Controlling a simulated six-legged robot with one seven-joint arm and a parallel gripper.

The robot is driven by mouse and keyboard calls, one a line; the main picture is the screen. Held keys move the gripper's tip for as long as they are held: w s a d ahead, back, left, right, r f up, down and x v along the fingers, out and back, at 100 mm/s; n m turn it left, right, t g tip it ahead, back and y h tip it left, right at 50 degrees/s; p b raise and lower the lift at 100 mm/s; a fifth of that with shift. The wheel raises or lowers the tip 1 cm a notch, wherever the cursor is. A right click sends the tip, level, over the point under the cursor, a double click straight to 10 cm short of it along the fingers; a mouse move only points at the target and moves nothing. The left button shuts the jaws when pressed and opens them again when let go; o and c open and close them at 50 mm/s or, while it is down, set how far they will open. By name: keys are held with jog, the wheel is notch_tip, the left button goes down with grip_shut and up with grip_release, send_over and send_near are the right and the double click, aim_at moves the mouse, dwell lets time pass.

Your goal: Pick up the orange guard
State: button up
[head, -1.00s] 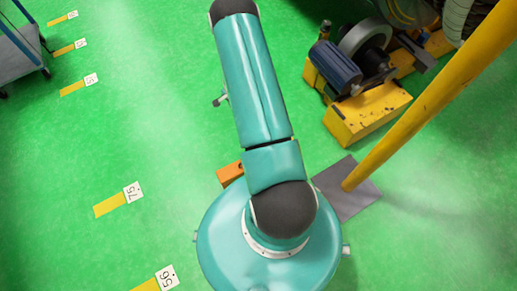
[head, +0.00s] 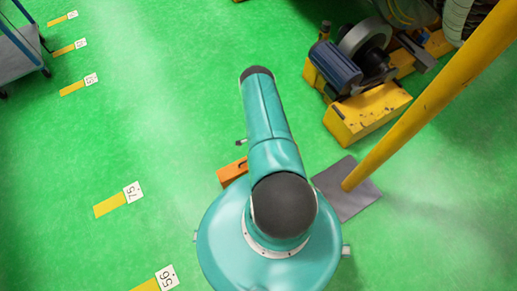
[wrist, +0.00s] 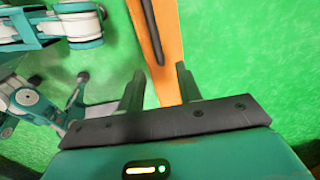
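The orange guard (wrist: 172,50) shows in the wrist view as a long orange bar with a dark strip along it, on or just above the green floor. My gripper (wrist: 158,80) is open, with its two dark fingers apart and the lower end of the guard showing between them. I cannot tell how far the fingers are above it. In the head view a small orange piece of the guard (head: 232,172) shows left of my arm. The rest is hidden behind my arm, and so is my gripper.
A yellow machine base with a blue motor (head: 335,64) stands at the upper right. A yellow post (head: 430,100) rises from a grey floor plate (head: 345,203). A blue-framed cart (head: 22,58) is at the upper left. Green floor on the left is clear apart from numbered markers.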

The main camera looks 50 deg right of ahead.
jog(key=shift+s+d+f, duration=0.1)
jog(key=shift+f, duration=1.85)
jog(key=shift+d+f, duration=0.1)
jog(key=shift+f, duration=1.85)
grip_shut()
